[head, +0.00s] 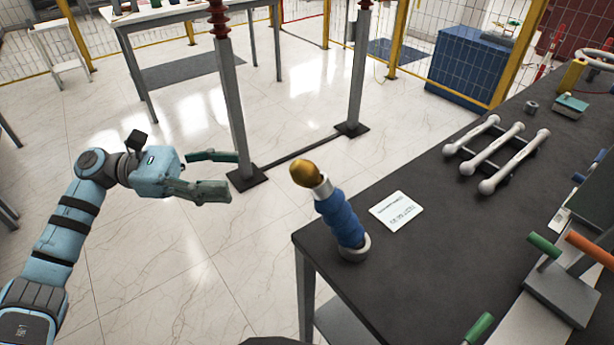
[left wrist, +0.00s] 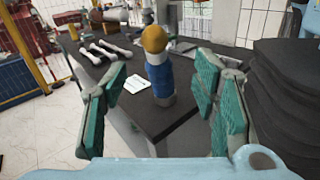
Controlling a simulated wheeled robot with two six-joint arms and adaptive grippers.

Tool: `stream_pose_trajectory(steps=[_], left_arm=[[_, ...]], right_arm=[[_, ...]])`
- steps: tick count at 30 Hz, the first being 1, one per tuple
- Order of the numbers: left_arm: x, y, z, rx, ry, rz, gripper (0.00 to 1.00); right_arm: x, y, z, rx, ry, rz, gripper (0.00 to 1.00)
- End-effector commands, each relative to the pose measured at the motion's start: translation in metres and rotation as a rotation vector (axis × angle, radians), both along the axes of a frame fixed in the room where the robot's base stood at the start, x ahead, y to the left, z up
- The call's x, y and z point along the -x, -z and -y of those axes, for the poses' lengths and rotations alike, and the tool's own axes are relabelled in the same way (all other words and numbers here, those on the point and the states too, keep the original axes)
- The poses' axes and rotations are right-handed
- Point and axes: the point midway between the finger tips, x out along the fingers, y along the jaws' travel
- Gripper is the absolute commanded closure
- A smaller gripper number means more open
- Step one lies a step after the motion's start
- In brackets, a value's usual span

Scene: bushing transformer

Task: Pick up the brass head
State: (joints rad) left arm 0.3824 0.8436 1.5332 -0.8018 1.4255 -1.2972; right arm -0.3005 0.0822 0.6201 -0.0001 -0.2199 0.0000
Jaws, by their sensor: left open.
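The brass head (head: 306,173) is a rounded gold-coloured piece on top of a blue ribbed bushing (head: 341,217). The bushing stands on a grey base ring near the left corner of the dark table (head: 420,235). My left gripper (head: 234,174) is open and empty, off the table's left edge, with its fingers pointing right toward the brass head and a clear gap between. In the left wrist view the brass head (left wrist: 154,39) shows between and beyond the two green-padded fingers (left wrist: 162,100). My right gripper is not in view.
A white card (head: 397,211) lies beside the bushing. Several grey rods with round ends (head: 497,155) lie further back. A clamp-like fixture with green and orange handles (head: 562,280) is at the right. A grey post (head: 233,110) stands on the floor behind my left gripper.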

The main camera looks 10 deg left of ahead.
Motion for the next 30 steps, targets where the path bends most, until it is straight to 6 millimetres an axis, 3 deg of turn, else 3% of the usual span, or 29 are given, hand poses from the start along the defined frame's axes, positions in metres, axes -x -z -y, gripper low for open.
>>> stream_pose_trajectory(steps=[6, 18, 26, 30], left_arm=[[-0.011, -0.006, 0.057, 0.009, 0.003, 0.001, 0.46], [-0.028, -0.012, 0.121, 0.012, -0.001, -0.005, 0.46], [-0.030, -0.008, 0.128, 0.009, -0.002, -0.007, 0.46], [-0.030, -0.008, 0.128, 0.010, -0.002, -0.007, 0.67]], right_arm=[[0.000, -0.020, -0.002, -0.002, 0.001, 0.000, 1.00], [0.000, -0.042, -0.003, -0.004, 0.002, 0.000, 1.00], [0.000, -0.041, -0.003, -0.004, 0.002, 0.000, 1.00], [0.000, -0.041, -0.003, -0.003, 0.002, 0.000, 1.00]])
